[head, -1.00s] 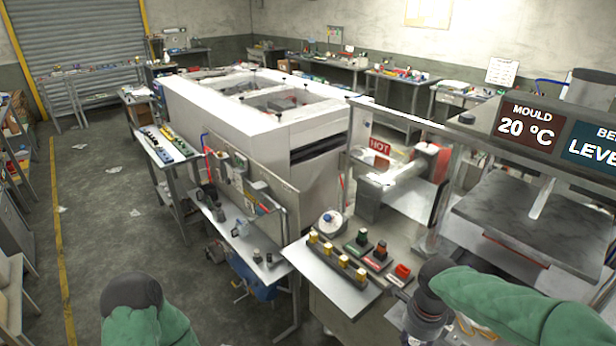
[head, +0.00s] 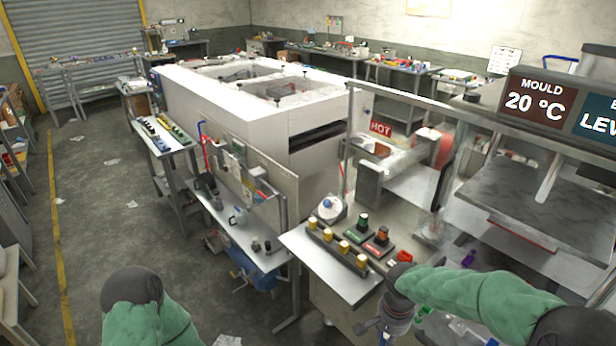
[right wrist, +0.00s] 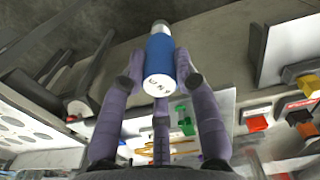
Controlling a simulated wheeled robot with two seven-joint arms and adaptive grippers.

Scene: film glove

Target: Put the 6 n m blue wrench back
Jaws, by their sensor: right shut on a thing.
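The blue wrench (right wrist: 160,57) shows in the right wrist view as a short blue cylinder with a silver end and a pale end face bearing dark, hard-to-read letters. My right gripper (right wrist: 159,72) is shut on it, with purple fingers on both sides. In the head view my right gripper (head: 392,315) is low, at the right front of the bench, and the wrench is hard to make out there. A dark rack (head: 325,247) with several yellow-topped pieces lies on the bench to its left. My left gripper is out of view; only its arm shows.
A green-topped piece (head: 362,224) and an orange-topped piece (head: 382,236) stand on small bases behind the rack. A red holder (head: 404,257) sits close to my right wrist. The press (head: 550,205) is at right.

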